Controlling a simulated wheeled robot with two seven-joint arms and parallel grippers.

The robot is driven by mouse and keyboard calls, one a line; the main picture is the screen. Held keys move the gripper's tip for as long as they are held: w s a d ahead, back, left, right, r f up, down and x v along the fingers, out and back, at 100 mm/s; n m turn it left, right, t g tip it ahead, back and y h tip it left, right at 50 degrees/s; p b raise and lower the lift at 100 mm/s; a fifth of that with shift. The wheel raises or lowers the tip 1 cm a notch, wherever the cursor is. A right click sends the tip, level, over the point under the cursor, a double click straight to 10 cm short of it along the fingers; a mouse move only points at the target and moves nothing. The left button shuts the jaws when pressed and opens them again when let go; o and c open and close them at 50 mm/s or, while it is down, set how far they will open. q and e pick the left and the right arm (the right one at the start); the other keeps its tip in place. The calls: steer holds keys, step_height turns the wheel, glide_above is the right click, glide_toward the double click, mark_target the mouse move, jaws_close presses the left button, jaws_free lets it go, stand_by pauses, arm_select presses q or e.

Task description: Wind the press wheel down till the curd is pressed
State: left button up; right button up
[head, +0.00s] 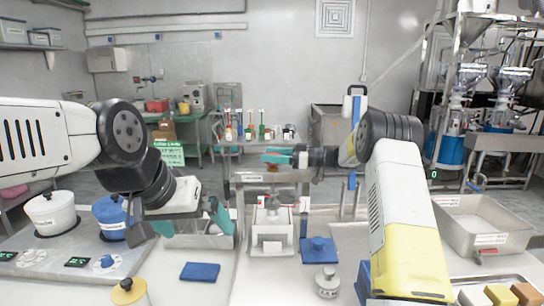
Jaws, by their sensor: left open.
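A steel press frame stands in the middle of the table, with a labelled crossbar (282,177). Below the bar is a pale box-shaped mould (272,222) with a knob-like top; the curd itself cannot be made out.
A blue pad (200,271) lies in front of my left gripper. White (52,212) and blue (112,217) pots stand left; a steel tray (485,225) is right.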

steer(key=c, duration=0.7)
steer(key=shift+m+t, duration=0.3)
steer(key=shift+t, duration=0.1)
